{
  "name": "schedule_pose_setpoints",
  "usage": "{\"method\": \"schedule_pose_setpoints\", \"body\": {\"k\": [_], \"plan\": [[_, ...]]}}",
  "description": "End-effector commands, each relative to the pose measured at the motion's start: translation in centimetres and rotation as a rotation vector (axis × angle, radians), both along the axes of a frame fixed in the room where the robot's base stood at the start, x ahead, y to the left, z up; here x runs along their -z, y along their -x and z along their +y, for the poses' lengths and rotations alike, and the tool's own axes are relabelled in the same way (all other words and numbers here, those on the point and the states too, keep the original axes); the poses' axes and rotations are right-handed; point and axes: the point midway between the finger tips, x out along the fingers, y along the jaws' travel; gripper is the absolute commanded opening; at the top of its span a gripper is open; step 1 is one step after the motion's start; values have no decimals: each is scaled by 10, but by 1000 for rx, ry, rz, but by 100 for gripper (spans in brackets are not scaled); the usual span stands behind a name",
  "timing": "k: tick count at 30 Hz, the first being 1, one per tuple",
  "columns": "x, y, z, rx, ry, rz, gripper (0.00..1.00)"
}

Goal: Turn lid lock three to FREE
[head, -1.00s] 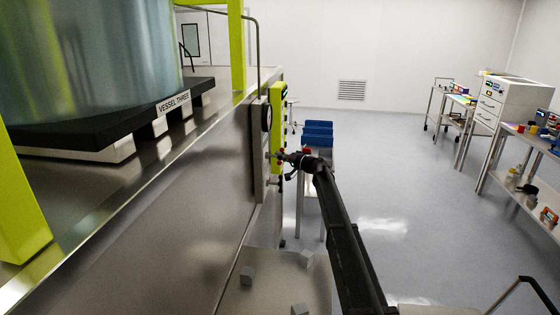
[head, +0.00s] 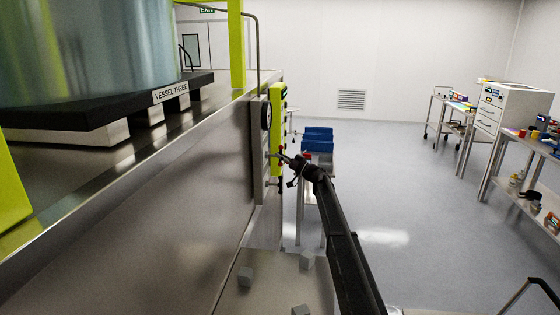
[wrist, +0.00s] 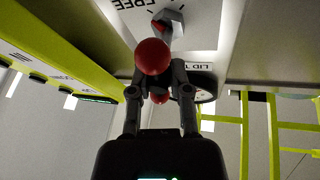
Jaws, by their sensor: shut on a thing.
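My gripper (wrist: 158,75) is shut on a lock handle with a red ball knob (wrist: 152,57), in the wrist view. The knob sits at the fingertips. Beyond it is a metal lock hub with a red mark (wrist: 166,24) on a pale plate. The word FREE (wrist: 131,4) shows upside down to the left of the hub. A second, smaller red knob (wrist: 158,97) shows between the fingers. In the head view my gripper (head: 279,156) is at the side panel (head: 261,165) of the vessel stand, where the handle is too small to make out. The lock's number is not readable.
A round gauge (head: 266,114) and a yellow-green control box (head: 278,103) are above my gripper. A label starting "LID" (wrist: 200,67) shows upside down. Blue bins (head: 318,138) stand behind on a table.

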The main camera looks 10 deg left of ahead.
Motion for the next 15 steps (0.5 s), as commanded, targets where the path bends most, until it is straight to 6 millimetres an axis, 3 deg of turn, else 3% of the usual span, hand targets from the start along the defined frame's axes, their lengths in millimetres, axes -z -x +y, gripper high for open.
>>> {"method": "schedule_pose_setpoints", "body": {"k": [15], "plan": [[0, -3, 0, 3, 7, -254, 0]]}}
